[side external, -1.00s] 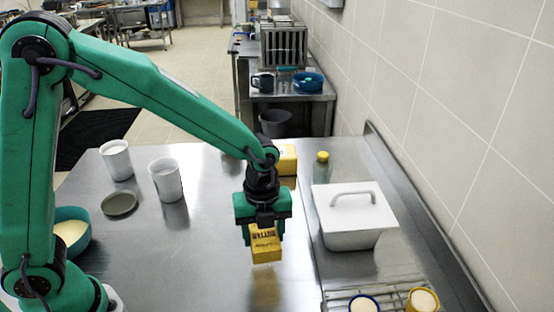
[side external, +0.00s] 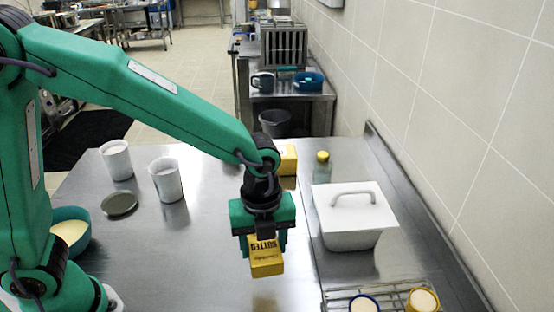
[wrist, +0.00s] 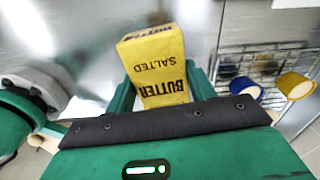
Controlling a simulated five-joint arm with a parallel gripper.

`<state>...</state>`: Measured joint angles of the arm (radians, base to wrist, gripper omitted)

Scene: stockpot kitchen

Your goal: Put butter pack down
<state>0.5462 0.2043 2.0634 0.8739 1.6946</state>
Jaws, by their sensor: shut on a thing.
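A yellow butter pack (side external: 266,262) with dark lettering is held in my gripper (side external: 264,240), which points down over the metal counter (side external: 210,270). The pack also shows in the wrist view (wrist: 158,65), upside down in the picture, reading "BUTTER SALTED", between the two green fingers. My gripper is shut on it. The pack looks a little above the counter, with a blurred yellow reflection below it; the exact gap is hard to tell.
A white lidded container (side external: 350,220) stands to the right. A wire rack (side external: 380,297) with two cups is at front right. Another yellow box (side external: 288,160) and a small bottle (side external: 322,168) stand behind. Two white cups (side external: 165,180) and a round lid (side external: 120,204) are at left.

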